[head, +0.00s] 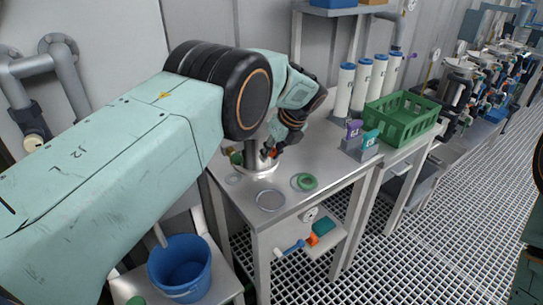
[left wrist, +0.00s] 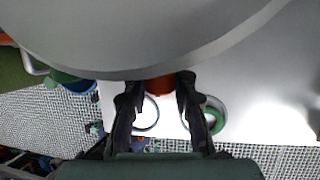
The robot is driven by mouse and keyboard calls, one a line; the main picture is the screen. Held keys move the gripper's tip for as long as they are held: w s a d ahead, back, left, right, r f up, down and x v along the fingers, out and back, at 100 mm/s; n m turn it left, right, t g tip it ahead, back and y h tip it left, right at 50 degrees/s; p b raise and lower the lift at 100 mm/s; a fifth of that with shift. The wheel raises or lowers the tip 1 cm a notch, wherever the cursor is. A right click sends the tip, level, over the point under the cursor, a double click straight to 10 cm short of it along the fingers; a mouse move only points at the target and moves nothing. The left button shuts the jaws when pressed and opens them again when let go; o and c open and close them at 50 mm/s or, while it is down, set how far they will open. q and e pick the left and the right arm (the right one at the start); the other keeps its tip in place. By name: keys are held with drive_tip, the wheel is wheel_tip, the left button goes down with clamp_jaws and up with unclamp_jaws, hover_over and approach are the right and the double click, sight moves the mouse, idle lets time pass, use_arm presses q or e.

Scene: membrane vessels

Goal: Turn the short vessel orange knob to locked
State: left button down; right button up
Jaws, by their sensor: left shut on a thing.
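The short vessel (head: 259,163) is a metal cylinder on the grey table, partly hidden behind my left arm. In the left wrist view its large grey rounded body (left wrist: 150,45) fills the top. The orange knob (left wrist: 160,85) shows at the vessel's lower edge, between the two fingers. My left gripper (head: 269,153) is at the vessel's side in the head view. In the left wrist view the left gripper (left wrist: 158,92) has its fingers on both sides of the knob, shut on it. The knob's turn angle cannot be read. My right gripper is not in view.
A clear ring (head: 271,200) and a green ring (head: 306,182) lie on the table (head: 330,180) in front of the vessel. White cylinders (head: 361,85), a green crate (head: 403,118) and small labelled blocks (head: 370,142) stand to the right. A blue bucket (head: 180,268) is below left.

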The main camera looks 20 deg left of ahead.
use_arm(q)
drive_tip(key=shift+f, duration=0.15)
drive_tip(key=shift+s+b, duration=0.1)
drive_tip(key=shift+b, duration=0.2)
drive_tip(key=shift+g, duration=0.3)
drive_tip(key=c, duration=1.1)
unclamp_jaws()
drive_tip(key=shift+o, duration=0.2)
drive_tip(key=v, duration=1.2)
drive_tip(key=shift+d, duration=0.1)
